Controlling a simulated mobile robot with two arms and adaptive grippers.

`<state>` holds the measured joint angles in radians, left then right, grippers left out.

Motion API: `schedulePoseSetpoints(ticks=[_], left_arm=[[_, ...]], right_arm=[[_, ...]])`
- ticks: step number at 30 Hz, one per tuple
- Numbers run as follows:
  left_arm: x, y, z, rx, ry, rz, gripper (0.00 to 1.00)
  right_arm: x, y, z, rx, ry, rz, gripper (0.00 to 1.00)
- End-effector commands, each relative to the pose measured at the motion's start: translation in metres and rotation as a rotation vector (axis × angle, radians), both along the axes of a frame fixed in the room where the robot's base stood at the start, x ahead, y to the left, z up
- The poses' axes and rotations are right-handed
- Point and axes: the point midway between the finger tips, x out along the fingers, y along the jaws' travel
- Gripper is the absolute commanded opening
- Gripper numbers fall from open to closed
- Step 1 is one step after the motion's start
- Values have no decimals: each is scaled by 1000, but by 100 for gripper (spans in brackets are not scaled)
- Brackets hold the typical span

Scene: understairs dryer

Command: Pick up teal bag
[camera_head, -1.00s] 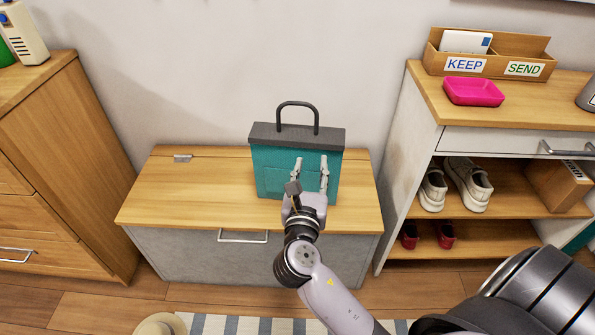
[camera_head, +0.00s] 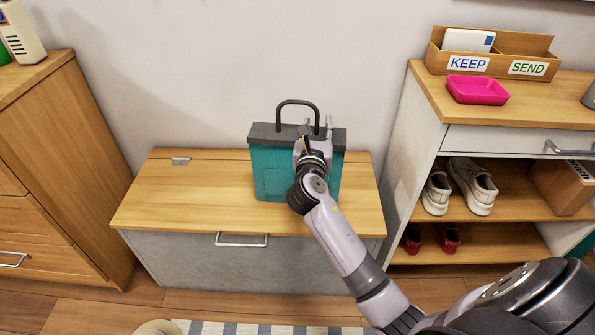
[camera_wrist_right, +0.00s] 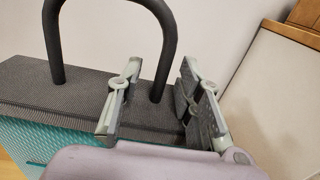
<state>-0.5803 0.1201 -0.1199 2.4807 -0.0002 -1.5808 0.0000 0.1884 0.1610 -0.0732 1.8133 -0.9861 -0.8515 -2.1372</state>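The teal bag (camera_head: 270,172) stands upright on the wooden top of a low bench, with a dark grey top band and a dark arched handle (camera_head: 297,101). My right gripper (camera_head: 317,129) is at the right part of the bag's top, covering some of its front. In the right wrist view, the gripper (camera_wrist_right: 160,84) is open, its fingers apart, with the right leg of the handle (camera_wrist_right: 166,40) showing between them. Whether the fingers touch the bag (camera_wrist_right: 58,145) is unclear. My left gripper is not in view.
The bench (camera_head: 170,210) has free room left of the bag. A wooden drawer unit (camera_head: 75,150) stands at left. At right, a shelf unit (camera_head: 425,135) holds shoes, a pink tray (camera_head: 477,90) and a KEEP/SEND box (camera_head: 500,68). The wall is close behind the bag.

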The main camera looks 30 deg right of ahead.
Motion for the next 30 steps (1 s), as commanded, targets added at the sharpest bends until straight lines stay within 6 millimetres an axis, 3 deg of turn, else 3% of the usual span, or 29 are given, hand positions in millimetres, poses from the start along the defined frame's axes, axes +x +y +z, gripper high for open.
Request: schedulePoseSetpoints(ticks=[9,24,30], left_arm=[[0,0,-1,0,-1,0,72],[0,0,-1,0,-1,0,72],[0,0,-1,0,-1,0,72]], right_arm=[[5,-4,1,-1,0,1,33],[5,-4,0,-1,-1,1,0],[5,-4,0,0,0,1,0]])
